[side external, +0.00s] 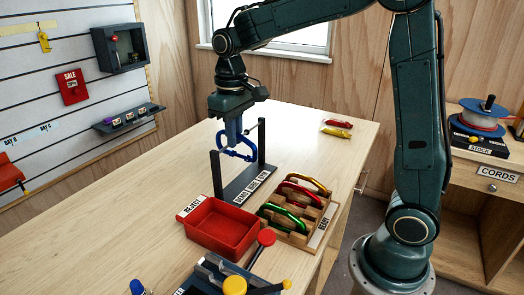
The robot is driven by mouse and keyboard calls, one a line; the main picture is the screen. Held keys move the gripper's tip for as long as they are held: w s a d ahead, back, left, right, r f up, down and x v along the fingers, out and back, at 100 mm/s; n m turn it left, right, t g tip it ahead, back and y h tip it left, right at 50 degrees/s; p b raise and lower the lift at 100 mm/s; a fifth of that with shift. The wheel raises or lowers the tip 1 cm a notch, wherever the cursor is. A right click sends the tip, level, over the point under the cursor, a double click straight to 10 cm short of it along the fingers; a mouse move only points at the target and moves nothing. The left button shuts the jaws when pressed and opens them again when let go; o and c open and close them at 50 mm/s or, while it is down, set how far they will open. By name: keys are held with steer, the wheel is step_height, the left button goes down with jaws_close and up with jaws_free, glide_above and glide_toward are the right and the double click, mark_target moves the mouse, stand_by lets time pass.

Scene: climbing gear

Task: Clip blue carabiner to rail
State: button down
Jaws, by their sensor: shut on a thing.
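The blue carabiner (228,152) is in my gripper (235,142), which is shut on it and points down. The carabiner hangs between the two dark posts of a stand, above its labelled base (240,187). The near-left post (217,174) and the far-right post (261,141) stand upright. The rail between them is thin and mostly hidden by the carabiner and gripper. I cannot tell whether the carabiner is around the rail or beside it.
A red REJECT tray (190,236) and a wooden READY rack (316,236) with red, green and yellow carabiners are in front of the stand. Red and yellow items (337,129) lie at the back right. The table (130,210) is clear to the left.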

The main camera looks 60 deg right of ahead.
mark_target(239, 134)
steer(key=shift+s, duration=0.5)
stand_by(0.7)
steer(key=c, duration=1.4)
jaws_free()
steer(key=shift+r, duration=0.1)
steer(key=shift+r, duration=3.95)
steer(key=shift+s, duration=0.15)
